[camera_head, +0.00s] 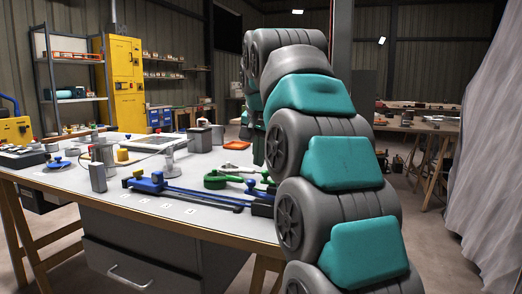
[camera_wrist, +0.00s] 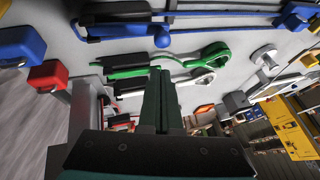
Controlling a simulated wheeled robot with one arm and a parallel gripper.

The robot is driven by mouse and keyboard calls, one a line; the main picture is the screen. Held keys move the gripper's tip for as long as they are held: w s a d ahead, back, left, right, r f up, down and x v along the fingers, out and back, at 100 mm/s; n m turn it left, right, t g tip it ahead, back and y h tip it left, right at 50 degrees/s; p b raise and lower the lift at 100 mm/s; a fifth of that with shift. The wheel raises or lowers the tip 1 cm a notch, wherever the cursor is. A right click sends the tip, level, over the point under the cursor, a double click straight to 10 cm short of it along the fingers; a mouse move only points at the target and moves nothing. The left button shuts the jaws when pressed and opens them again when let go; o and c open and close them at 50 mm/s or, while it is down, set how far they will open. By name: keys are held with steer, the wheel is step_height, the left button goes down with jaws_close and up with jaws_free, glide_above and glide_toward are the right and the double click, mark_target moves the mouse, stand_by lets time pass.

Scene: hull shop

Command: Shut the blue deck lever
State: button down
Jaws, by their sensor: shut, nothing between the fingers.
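Blue lever hardware lies on the white workbench (camera_head: 60,190). In the head view a blue knobbed block (camera_head: 147,183) sits at the left end of long blue rods (camera_head: 205,196) that run right toward my arm. I cannot tell which part is the deck lever. My gripper (camera_wrist: 158,75) is shut and empty, over green-handled hardware, apart from the blue knob in the picture. The arm hides it in the head view.
Green looped hardware (camera_wrist: 212,56) and a white looped handle (camera_wrist: 200,80) lie near the fingers. A red block (camera_wrist: 48,76) is at the left. An orange tray (camera_head: 236,145), grey canister (camera_head: 199,139) and small parts crowd the bench.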

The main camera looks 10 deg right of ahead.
mark_target(250, 181)
steer(key=shift+s+a+f, duration=0.1)
steer(key=shift+a+f, duration=0.2)
steer(key=shift+f, duration=0.35)
steer(key=shift+s+a+f, duration=0.1)
steer(key=shift+a+f, duration=0.15)
steer(key=shift+f, duration=0.55)
steer(key=shift+w+a+f+b, duration=0.1)
steer(key=shift+a+f+b, duration=0.1)
steer(key=shift+f+b, duration=0.2)
steer(key=shift+w+a+f+b, duration=0.15)
steer(key=shift+f+b, duration=0.1)
steer(key=shift+f, duration=0.25)
steer(key=shift+a+f, duration=0.2)
steer(key=shift+r, duration=0.15)
